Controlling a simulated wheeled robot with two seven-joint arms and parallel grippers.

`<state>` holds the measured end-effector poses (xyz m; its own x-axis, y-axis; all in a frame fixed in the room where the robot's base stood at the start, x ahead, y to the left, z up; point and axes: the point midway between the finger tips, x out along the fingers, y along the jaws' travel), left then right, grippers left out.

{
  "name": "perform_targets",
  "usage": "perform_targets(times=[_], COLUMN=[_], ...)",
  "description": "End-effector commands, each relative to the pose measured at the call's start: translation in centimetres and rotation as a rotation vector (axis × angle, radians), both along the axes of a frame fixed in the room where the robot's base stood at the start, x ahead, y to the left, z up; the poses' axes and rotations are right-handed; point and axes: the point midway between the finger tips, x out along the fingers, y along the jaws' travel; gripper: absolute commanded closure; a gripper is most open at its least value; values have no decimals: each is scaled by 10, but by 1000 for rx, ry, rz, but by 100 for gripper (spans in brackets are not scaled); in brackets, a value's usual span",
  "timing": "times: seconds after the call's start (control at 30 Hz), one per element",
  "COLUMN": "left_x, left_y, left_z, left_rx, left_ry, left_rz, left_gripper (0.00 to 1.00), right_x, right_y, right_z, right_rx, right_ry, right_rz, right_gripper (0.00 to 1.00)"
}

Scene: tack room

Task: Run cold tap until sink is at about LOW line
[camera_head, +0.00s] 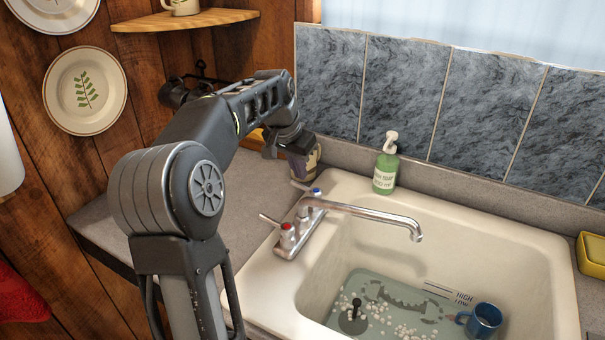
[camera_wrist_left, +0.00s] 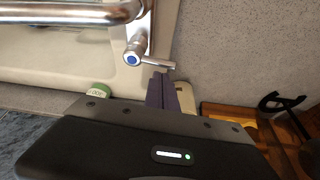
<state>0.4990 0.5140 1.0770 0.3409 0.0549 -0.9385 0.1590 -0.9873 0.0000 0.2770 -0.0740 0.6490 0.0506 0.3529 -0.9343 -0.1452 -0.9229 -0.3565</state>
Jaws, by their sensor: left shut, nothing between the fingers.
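The cold tap handle, marked blue (camera_head: 317,192), stands at the back of the chrome faucet; it also shows in the left wrist view (camera_wrist_left: 133,58), its lever pointing right. The red-marked handle (camera_head: 287,229) is nearer. My left gripper (camera_head: 303,176) is shut and empty, its fingertips close beside the cold lever; I cannot tell if they touch. No stream shows below the spout (camera_head: 416,235). The cream sink (camera_head: 535,250) has a greyish-green bottom area with white bits, seemingly shallow water. HIGH and LOW marks (camera_head: 462,299) show on its wall; the exact level is unclear.
A blue mug (camera_head: 484,321) and a dark stopper-like piece (camera_head: 352,318) are in the sink. A green soap bottle (camera_head: 386,165) stands behind the faucet. The counter left of the sink is clear.

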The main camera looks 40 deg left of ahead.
Motion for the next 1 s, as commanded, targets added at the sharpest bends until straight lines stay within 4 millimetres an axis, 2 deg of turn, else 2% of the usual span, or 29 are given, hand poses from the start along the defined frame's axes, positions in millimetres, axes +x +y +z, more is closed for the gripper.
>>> perform_targets(times=[0.2, 0.4, 1.0], left_x=[-13, -20, -20], left_y=[-2, -3, -3], left_z=[35, 53, 54], left_rx=[1, 0, 0], left_ry=[-4, -1, 1], left_rz=[1, 1, 1], left_gripper=[100, 100, 100], right_x=[1, 1, 1], right_y=[0, 0, 0], right_z=[-4, -5, -5], right_rx=[1, 2, 2], right_ry=[-1, -2, -3], right_rz=[1, 1, 0], right_gripper=[64, 64, 64])
